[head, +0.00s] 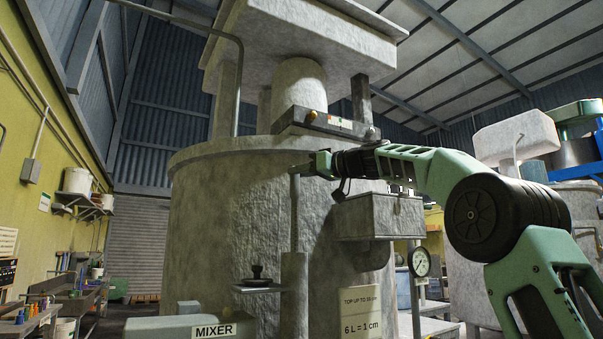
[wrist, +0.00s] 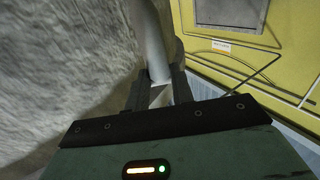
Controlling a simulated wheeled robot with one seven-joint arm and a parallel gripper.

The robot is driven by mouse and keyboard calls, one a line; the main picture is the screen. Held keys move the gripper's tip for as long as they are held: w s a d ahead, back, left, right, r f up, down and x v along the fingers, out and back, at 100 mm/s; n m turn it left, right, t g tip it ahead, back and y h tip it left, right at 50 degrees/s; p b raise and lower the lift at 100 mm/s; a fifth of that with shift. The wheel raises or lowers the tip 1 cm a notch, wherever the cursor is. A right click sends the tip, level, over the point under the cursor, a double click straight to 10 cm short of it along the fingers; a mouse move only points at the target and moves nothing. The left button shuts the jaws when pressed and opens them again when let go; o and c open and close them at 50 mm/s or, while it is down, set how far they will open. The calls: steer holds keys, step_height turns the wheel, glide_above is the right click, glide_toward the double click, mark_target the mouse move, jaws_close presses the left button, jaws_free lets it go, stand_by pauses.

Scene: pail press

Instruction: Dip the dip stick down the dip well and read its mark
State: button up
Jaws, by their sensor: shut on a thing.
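The dip stick (head: 295,215) is a thin grey rod hanging upright beside the big grey vat. My gripper (head: 303,170) is shut on its upper end; the wrist view shows the grey rod (wrist: 151,45) between my two fingers (wrist: 160,88). The dip well (head: 294,295) is a wider grey upright tube directly below the gripper. The stick's lower part meets the tube's mouth in the head view and appears to go into it; its lower end is hidden. No mark on the stick can be made out.
The vat (head: 225,225) stands close behind the stick. A grey box (head: 378,216) juts out to the right. A sign (head: 360,312) reads "TOP UP TO", a blurred figure in cm, and "6 L = 1 cm". A small shelf with a dark knob (head: 257,274) sits left of the well.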

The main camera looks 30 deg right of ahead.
mark_target(298, 217)
steer(key=shift+f+b, duration=5.95)
steer(key=shift+b, duration=0.3)
